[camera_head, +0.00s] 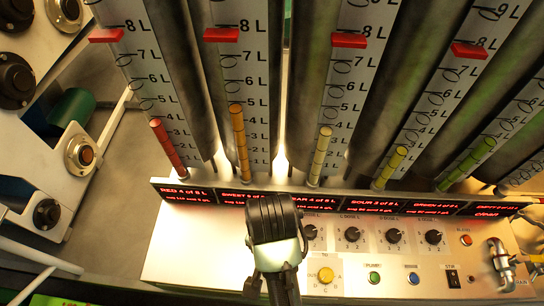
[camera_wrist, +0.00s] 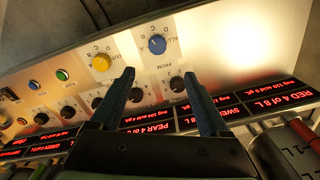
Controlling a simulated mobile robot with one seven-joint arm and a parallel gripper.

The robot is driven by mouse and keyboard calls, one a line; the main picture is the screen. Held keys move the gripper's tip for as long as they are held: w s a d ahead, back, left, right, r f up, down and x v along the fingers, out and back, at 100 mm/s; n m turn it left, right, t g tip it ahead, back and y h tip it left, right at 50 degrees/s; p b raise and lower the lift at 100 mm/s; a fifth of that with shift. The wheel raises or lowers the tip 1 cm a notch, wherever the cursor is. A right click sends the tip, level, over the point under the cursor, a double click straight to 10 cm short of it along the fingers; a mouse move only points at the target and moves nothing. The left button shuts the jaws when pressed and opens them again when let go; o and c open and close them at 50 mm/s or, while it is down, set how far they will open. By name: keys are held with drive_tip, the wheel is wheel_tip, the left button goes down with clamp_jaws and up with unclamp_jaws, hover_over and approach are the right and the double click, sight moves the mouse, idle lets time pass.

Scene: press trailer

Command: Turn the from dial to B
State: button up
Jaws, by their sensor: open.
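The from dial (camera_wrist: 157,44) is a round blue knob on the pale sloping panel (camera_wrist: 220,60), with letters printed around it. The setting of its pointer is too small to read. In the wrist view it lies beyond the gap between the fingertips of my gripper (camera_wrist: 158,77). The gripper is open and empty, and the fingers appear apart from the dial. In the head view my arm end covers the area left of the yellow to dial (camera_head: 325,275), and the from dial is hidden there. The yellow dial also shows in the wrist view (camera_wrist: 100,62).
A row of black dose knobs (camera_head: 394,236) runs below the red lettered displays (camera_head: 375,205). Green (camera_head: 374,278) and blue (camera_head: 412,278) buttons, a switch (camera_head: 452,278) and a metal tap (camera_head: 500,262) sit to the right. Tall scaled tubes (camera_head: 240,140) stand behind.

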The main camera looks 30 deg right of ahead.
drive_tip(key=f, duration=1.3)
drive_tip(key=shift+s+f, duration=0.1)
drive_tip(key=shift+s, duration=0.2)
clamp_jaws()
drive_tip(key=shift+p, duration=0.4)
